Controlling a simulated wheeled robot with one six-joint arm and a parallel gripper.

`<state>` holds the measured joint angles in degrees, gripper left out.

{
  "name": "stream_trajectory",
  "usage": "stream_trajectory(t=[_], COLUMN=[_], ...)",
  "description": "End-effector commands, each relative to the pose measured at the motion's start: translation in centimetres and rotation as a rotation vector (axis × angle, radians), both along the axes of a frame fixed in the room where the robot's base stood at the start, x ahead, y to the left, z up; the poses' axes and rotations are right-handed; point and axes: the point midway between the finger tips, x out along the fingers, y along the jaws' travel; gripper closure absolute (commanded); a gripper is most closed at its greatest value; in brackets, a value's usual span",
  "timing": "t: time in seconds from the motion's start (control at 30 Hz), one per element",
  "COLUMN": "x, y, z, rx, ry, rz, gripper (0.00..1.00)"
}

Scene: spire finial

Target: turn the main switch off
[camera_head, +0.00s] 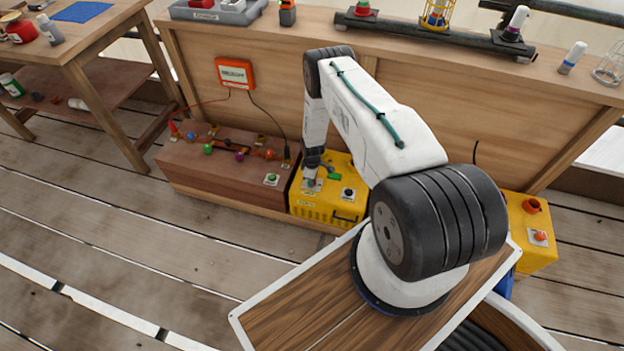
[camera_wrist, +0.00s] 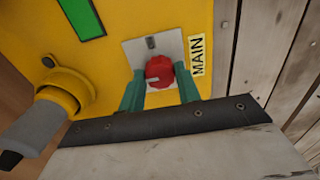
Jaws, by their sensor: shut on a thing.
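The main switch is a red knob (camera_wrist: 159,71) on a pale plate (camera_wrist: 140,50), beside a yellow label reading MAIN (camera_wrist: 200,55) in the wrist view. It sits on a yellow box (camera_head: 322,211) on the floor, in front of the wooden bench panel. My gripper (camera_wrist: 160,88) has its two green fingers on either side of the red knob and is shut on it. In the head view my gripper (camera_head: 312,182) reaches down to the box's left side and hides most of the knob.
A green strip (camera_wrist: 82,18) and a yellow socket with a grey plug (camera_wrist: 62,97) are near the knob. A brown box with coloured knobs (camera_head: 225,165) stands left. Another yellow box (camera_head: 530,240) is at right. Planked floor (camera_head: 120,260) is open at front left.

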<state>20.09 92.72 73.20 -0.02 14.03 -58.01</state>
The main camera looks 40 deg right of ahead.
Motion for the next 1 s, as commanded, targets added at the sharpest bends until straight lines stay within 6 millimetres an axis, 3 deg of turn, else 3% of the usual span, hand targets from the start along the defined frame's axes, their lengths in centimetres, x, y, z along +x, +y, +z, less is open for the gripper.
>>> stream_trajectory(t=[0.5,0.53,0.6,0.87,1.0], x=[-0.2,-0.2,-0.2,-0.1,0.0], y=[0.1,0.1,0.1,0.0,0.0], z=[-0.1,-0.1,-0.1,0.0,1.2], rx=[0.001,0.001,0.002,0.001,0.001], ry=[0.005,0.005,0.004,0.002,0.001], rz=[0.017,0.017,0.017,0.016,0.016], gripper=[0.9,0.59,0.45,0.45,0.45])
